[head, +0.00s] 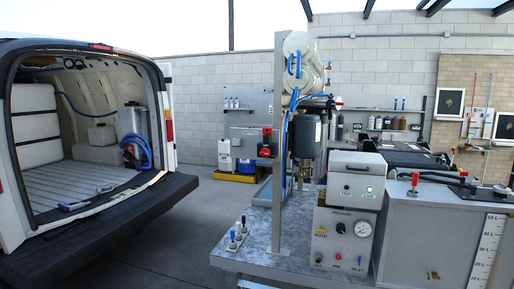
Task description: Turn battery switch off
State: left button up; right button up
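No part labelled as the battery switch can be read at this size. A small red handle (415,182) stands upright on top of the grey metal tank at the right, beside a black cable; I cannot tell whether it is the battery switch or its position. Neither of my grippers is in view.
The grey tank (431,239) fills the lower right. An open van (92,140) stands left. Clear floor (190,235) lies between. A red-and-black device (266,143) is farther back.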

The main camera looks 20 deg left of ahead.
aim_at(265, 152)
jog(key=k, duration=0.55)
jog(key=u, duration=1.3)
jog(key=i, duration=1.25)
jog(key=u, duration=0.5)
jog(key=i, duration=1.55)
jog(key=z, duration=0.8)
